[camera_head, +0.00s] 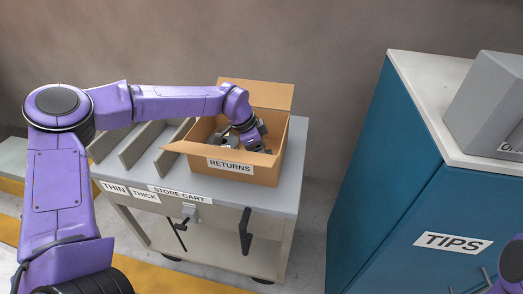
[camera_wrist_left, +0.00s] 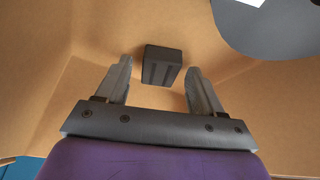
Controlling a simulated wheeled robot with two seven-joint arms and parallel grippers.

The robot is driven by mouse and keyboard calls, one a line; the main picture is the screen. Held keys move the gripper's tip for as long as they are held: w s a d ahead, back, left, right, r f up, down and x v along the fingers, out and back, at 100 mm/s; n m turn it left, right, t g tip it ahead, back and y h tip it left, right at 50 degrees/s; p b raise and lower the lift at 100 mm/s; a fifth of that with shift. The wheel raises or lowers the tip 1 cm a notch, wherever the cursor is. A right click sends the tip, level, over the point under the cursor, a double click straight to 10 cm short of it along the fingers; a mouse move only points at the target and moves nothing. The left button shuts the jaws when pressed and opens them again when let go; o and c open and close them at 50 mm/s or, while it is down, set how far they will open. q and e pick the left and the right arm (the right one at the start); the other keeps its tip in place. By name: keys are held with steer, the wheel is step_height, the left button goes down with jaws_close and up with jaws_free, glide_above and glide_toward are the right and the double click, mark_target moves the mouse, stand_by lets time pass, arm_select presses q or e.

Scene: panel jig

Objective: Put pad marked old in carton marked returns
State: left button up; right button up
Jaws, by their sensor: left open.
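The open carton marked RETURNS (camera_head: 231,174) stands on the store cart, flaps spread. My left gripper (camera_head: 252,138) reaches down inside it. In the left wrist view the left gripper (camera_wrist_left: 158,68) is open, its two fingers apart. A small dark ribbed block (camera_wrist_left: 162,62) lies on the carton's brown inside, beyond and between the fingertips, with a visible gap to them. I see no marking on it, so I cannot tell if it is the pad marked old. A grey rounded thing (camera_wrist_left: 270,28) with a white label shows at the top right.
The store cart (camera_head: 295,165) has slots marked THIN and THICK left of the carton. A teal cabinet marked TIPS (camera_head: 420,210) stands at the right with a grey box (camera_head: 490,105) on top. Bare floor lies between cart and cabinet.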

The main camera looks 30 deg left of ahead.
arm_select(q)
steer(key=v, duration=1.2)
stand_by(0.6)
